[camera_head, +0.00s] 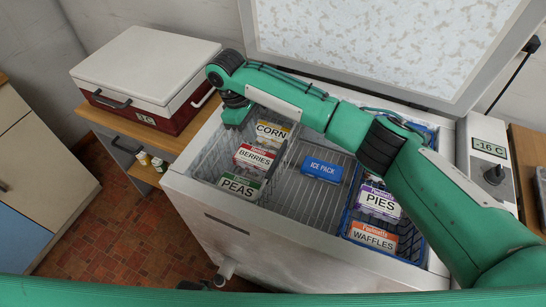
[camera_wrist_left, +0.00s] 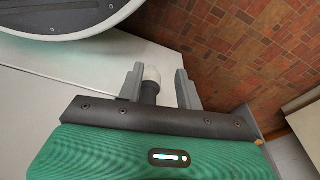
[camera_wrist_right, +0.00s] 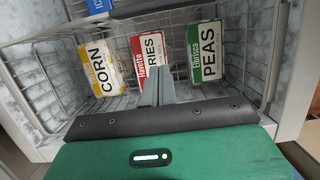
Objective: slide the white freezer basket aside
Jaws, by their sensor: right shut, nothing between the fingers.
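The white wire freezer basket (camera_wrist_right: 58,82) stands at the left end of the open chest freezer. It holds a CORN box (camera_head: 271,131), a BERRIES box (camera_head: 255,157) and a PEAS box (camera_head: 240,185).
A blue ICE PACK (camera_head: 322,169) lies on a wire rack (camera_head: 303,198) in the freezer's middle. A blue basket (camera_head: 345,215) with PIES and WAFFLES boxes stands at right. A red and white cooler (camera_head: 148,75) sits on a bench at left. The raised lid (camera_head: 390,35) is behind.

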